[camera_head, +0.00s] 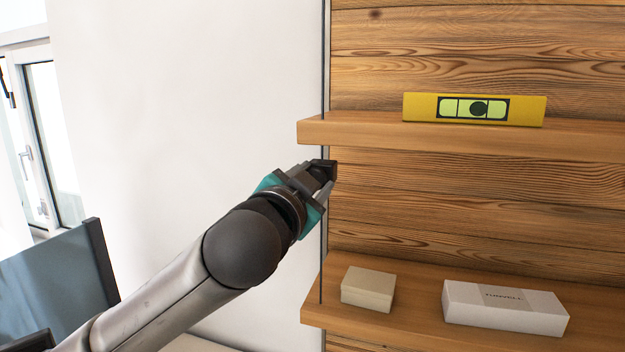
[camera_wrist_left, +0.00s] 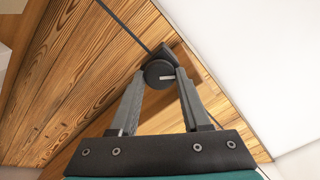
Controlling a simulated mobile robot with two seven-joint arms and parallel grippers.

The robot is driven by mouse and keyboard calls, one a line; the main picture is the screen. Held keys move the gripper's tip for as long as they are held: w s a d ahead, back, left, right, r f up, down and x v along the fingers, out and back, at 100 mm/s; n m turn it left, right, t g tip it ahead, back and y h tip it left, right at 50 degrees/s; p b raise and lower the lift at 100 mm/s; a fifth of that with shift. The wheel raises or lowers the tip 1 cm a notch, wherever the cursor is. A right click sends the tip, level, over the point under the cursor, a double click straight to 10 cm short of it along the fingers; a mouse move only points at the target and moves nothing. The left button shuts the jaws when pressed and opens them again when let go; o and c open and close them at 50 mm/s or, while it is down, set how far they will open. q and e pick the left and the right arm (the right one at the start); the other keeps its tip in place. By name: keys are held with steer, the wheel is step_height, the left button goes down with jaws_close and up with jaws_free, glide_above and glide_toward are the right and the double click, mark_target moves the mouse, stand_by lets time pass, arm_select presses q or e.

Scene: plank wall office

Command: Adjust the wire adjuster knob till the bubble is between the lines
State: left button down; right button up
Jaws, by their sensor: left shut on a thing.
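A yellow spirit level (camera_head: 420,109) lies on the upper shelf (camera_head: 400,133) in the head view. Its dark round bubble (camera_head: 480,108) sits right of the vial's middle, close to or at the right-hand line. A thin wire (camera_head: 324,60) runs down past the shelf's left end. My left gripper (camera_head: 325,170) is just below that shelf's left end, at the wire. In the left wrist view the dark round knob (camera_wrist_left: 158,73), with a pale mark on it, is between the fingertips, and the gripper is shut on it. The wire (camera_wrist_left: 124,27) leads away from it. My right gripper is out of view.
A lower shelf (camera_head: 420,310) holds a small beige box (camera_head: 367,289) and a long white box (camera_head: 505,307). A plank wall (camera_head: 470,200) backs both shelves. A dark blue-grey panel (camera_head: 60,285) stands at the lower left. The white wall (camera_head: 190,100) is bare.

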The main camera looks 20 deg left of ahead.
arm_select(q)
steer(key=shift+d+f+m, duration=0.1)
steer(key=shift+f+m, duration=0.05)
steer(key=shift+m, duration=4.75)
steer(key=shift+c, duration=2)
jaws_free()
steer(key=shift+s, duration=0.1)
